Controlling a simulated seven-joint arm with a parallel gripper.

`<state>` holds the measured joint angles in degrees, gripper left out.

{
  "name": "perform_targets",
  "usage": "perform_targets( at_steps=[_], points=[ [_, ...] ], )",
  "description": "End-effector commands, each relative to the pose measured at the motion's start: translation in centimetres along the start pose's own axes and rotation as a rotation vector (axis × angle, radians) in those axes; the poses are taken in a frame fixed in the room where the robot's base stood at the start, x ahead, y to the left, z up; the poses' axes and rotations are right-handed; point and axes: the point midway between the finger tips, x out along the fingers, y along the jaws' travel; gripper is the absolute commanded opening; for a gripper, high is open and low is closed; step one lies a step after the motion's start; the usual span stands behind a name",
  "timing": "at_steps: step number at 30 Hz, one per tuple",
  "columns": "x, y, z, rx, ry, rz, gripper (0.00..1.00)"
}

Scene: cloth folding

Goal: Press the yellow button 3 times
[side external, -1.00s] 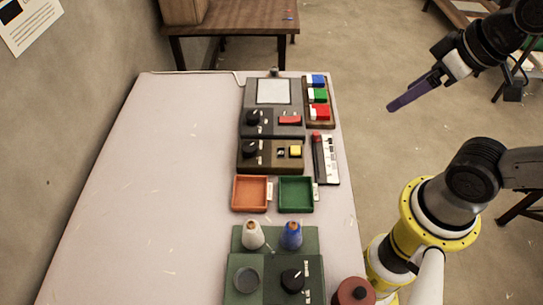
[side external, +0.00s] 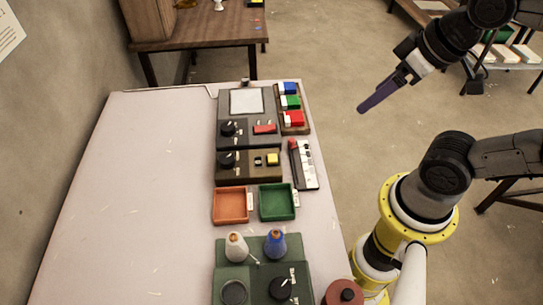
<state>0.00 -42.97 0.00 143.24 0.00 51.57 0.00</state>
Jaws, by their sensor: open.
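The yellow button (side external: 272,159) is a small square key on the right part of a dark brown panel (side external: 243,173). The panel also has a black knob (side external: 227,160) on its left. My gripper (side external: 363,108) has long purple fingers and hangs in the air to the right of the table, beyond its right edge. It is apart from the button, up and to the right of it in the picture. The gap between its fingers is hard to see from this side. Nothing shows in its grasp.
A grey panel with a screen (side external: 247,101) stands behind the brown one, beside blue, green and red blocks (side external: 293,118). Orange (side external: 231,219) and green (side external: 293,215) trays lie in front. A slider strip (side external: 304,165) lies right of the button. The table's left half (side external: 150,190) is clear.

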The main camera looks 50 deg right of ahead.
Motion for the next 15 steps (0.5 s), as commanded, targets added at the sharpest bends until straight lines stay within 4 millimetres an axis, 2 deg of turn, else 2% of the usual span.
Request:
perform_targets(
  at_steps=[1,2,13,15],
  points=[
    [0.00,0.00,0.00,0.000,0.000,0.000,0.74],
    [0.00,0.00,0.00,0.000,0.000,0.000,0.69],
    [0.00,0.00,0.00,0.000,0.000,0.000,0.02],
    [0.00,0.00,0.00,0.000,0.000,0.000,0.00]
  ],
)
